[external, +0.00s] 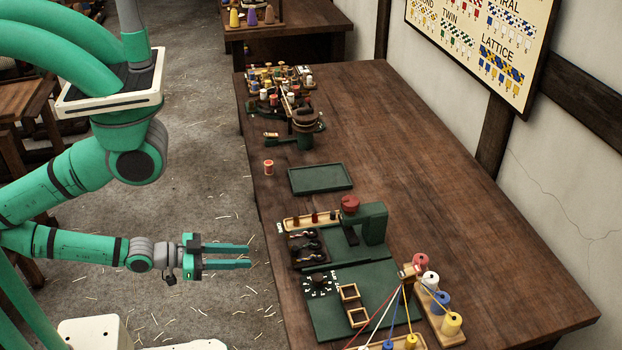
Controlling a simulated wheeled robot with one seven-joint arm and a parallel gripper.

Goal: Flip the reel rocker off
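My gripper (248,256) is open and empty. Its two green fingers point right, over the floor just left of the table's near-left edge. A wooden panel with several dark rocker-like switches (305,244) sits on the table, to the right of the fingertips and apart from them. I cannot tell which of these is the reel rocker, nor which way each one is tipped. Beside the panel stands a dark green machine (374,224) with a red knob (350,203) on top.
A green board (378,282) with a dial (318,284) and wooden frames lies nearer. Coloured spools (442,300) with stretched strands stand at right. Behind are a strip with small red pegs (312,218), an empty green tray (320,179) and an orange spool (268,167). The table's right side is clear.

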